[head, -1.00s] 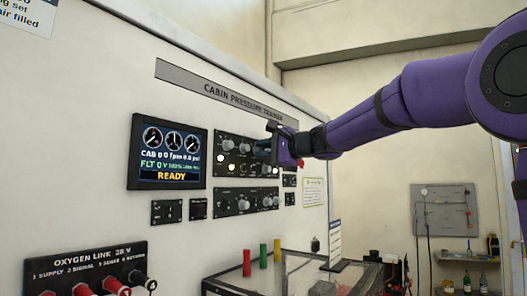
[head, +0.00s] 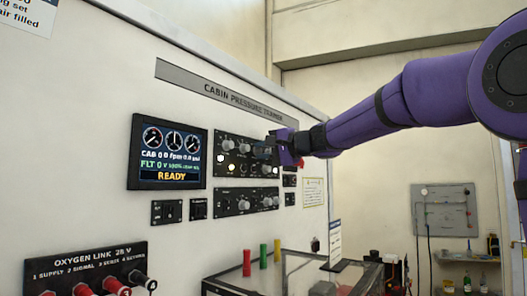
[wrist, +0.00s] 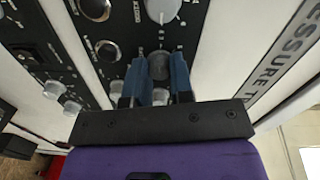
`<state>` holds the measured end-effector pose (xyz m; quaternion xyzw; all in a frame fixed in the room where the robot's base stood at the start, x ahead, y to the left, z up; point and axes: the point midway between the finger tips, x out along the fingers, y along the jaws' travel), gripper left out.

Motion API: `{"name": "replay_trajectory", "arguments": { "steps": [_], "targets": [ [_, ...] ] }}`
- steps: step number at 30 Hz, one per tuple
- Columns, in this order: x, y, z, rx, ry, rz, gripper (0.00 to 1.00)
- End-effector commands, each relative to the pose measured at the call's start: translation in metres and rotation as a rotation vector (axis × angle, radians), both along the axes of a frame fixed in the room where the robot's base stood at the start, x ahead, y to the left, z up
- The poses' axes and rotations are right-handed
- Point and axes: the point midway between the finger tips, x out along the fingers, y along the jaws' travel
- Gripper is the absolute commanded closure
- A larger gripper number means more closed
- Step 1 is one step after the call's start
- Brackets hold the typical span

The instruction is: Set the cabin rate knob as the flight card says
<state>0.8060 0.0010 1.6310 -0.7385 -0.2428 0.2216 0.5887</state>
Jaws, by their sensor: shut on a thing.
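My gripper (head: 268,150) is at the right end of the upper black knob panel (head: 227,146) on the cabin pressure trainer. In the wrist view my gripper (wrist: 160,70) has its two blue fingers shut on a round grey knob (wrist: 158,64), one finger on each side. The knob's label and pointer cannot be read, so I cannot tell its setting. The display (head: 168,150) shows READY in yellow.
A lower knob panel (head: 246,200) lies just beneath. Other knobs, such as a large pale one (wrist: 163,10), sit close to my fingers. Red, green and yellow cylinders (head: 263,256) stand on the bench below. The oxygen link panel (head: 85,268) is at lower left.

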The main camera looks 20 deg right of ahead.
Motion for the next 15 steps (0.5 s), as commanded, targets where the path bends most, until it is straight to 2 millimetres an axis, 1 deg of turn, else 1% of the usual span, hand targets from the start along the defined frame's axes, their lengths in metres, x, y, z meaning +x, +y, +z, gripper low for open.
{"name": "replay_trajectory", "arguments": {
  "steps": [5,6,8,9,15],
  "targets": [
    [0.0003,0.0,-0.0018,-0.001,0.003,0.0,1.0],
    [0.0003,0.0,-0.0018,-0.001,0.003,0.0,0.72],
    [0.0003,0.0,-0.0016,-0.001,0.003,0.0,0.58],
    [0.0002,-0.0001,-0.0014,-0.001,0.002,0.001,0.53],
    [0.0001,0.0,-0.0008,0.0,0.002,0.001,0.53]
  ]
}}
